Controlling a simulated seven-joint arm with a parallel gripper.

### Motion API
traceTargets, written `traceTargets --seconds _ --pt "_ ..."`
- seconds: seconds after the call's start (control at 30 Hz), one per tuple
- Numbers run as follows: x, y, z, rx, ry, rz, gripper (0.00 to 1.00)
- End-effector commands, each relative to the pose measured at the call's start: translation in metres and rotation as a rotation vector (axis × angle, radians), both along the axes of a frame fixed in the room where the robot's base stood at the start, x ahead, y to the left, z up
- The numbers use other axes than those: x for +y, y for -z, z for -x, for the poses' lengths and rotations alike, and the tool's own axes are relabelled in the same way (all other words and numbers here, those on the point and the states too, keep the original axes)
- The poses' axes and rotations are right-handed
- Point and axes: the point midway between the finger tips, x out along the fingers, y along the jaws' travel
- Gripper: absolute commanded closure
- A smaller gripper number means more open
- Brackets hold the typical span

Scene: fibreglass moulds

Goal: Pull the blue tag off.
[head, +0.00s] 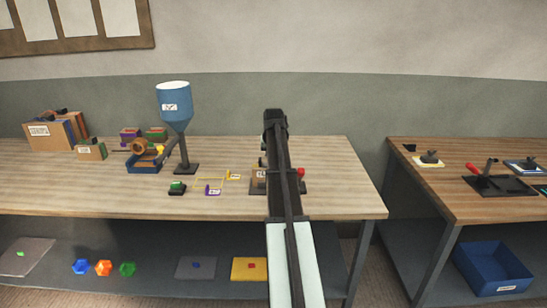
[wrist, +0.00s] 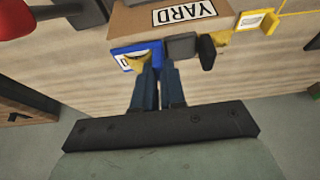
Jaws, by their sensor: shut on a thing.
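The blue tag (wrist: 127,50) with a white label shows in the wrist view, just below the edge of a brown block marked YARD (wrist: 150,20). A small yellow piece (wrist: 137,64) lies across its lower part. My gripper (wrist: 158,68) has its two dark fingers close together at the tag's lower right edge, shut on it. The fingertips hide part of the tag, so the exact grip is not clear.
A grey plate (wrist: 181,46) and a dark rounded piece (wrist: 207,53) sit close right of the fingers. A yellow tag (wrist: 250,20) lies farther right. A red knob (wrist: 25,18) is at upper left. The wooden bench (head: 340,190) is clear toward its right end.

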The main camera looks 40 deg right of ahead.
Motion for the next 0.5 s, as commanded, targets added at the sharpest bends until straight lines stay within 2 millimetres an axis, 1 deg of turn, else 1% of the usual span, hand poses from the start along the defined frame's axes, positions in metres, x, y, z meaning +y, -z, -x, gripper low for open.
traceTargets --seconds 0.5 --pt "0.0 -0.0049 0.0001 0.001 0.0 -0.001 1.0"
